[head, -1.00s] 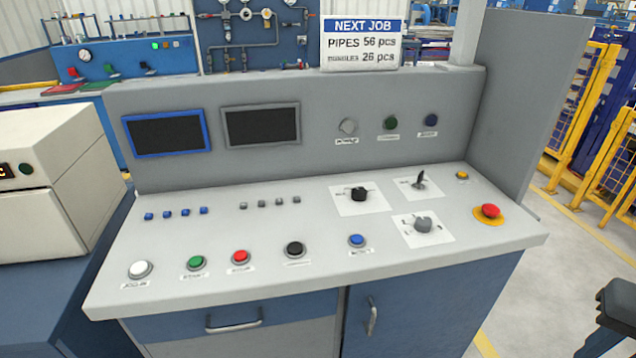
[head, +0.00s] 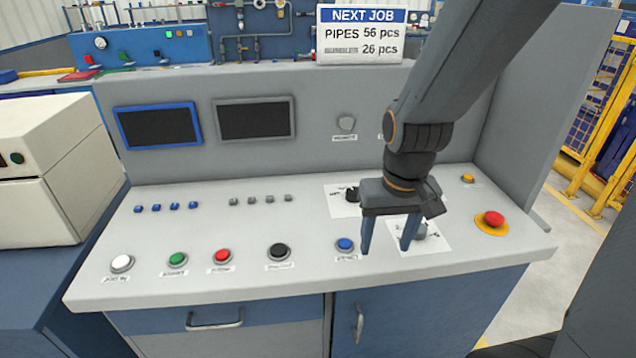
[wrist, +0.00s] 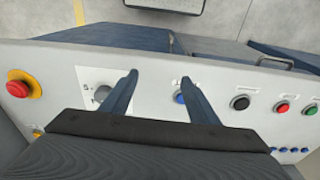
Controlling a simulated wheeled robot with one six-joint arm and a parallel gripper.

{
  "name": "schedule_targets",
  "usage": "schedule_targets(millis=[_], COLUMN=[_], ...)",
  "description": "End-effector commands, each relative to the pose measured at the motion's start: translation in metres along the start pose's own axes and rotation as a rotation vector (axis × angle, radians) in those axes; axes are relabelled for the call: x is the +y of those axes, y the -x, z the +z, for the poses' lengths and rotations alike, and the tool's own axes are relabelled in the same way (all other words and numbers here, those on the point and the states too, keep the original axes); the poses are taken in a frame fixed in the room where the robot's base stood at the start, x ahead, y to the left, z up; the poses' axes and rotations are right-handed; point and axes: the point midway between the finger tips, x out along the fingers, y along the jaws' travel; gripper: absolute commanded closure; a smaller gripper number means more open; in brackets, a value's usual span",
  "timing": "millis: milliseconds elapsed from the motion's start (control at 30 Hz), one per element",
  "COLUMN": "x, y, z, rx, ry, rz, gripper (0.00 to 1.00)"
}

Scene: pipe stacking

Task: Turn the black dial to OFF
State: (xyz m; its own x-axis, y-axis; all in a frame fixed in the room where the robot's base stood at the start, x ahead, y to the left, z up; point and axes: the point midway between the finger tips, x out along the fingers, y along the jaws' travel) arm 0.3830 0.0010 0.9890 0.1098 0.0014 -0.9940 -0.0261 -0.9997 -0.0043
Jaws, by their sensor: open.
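The black dial (head: 351,195) sits on a white label plate on the console's sloping top. In the head view it is just left of my gripper, which hides part of the plate; its label is too blurred to read. My gripper (head: 386,248) is open and empty, fingers pointing down, apparently above the panel between the blue button (head: 345,244) and the grey dial (head: 420,231). In the wrist view the fingers (wrist: 159,74) spread over the front edge, with the grey dial (wrist: 101,94) beside one finger and the blue button (wrist: 179,97) near the other. The black dial does not show there.
A red emergency stop (head: 492,219) on a yellow base is at the right. Black (head: 279,252), red (head: 222,256), green (head: 177,260) and white (head: 122,263) buttons line the front left. A grey upright panel (head: 240,170) stands behind. A sign (head: 361,35) sits on top.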

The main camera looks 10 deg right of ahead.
Motion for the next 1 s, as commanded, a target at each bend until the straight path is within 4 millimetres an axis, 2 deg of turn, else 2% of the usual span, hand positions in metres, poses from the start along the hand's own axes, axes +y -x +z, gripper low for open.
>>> schedule_targets(millis=[167, 300, 400, 500, 600, 700, 867, 1000], x=[0.001, -0.005, -0.009, -0.011, -0.011, -0.010, -0.009, -0.008], y=[-0.001, 0.000, 0.000, 0.001, 0.001, 0.000, -0.014, -0.036], z=[-0.076, -0.145, -0.185, -0.215, -0.233, -0.241, -0.240, -0.237], rx=[-0.026, -0.059, -0.077, -0.093, -0.101, -0.107, -0.110, -0.111], ry=[-0.144, -0.278, -0.364, -0.434, -0.483, -0.508, -0.515, -0.515], rz=[0.004, 0.010, 0.017, 0.024, 0.029, 0.032, 0.034, 0.034], gripper=[0.46, 0.46, 0.46, 0.46, 0.46, 0.46, 0.46, 0.46])
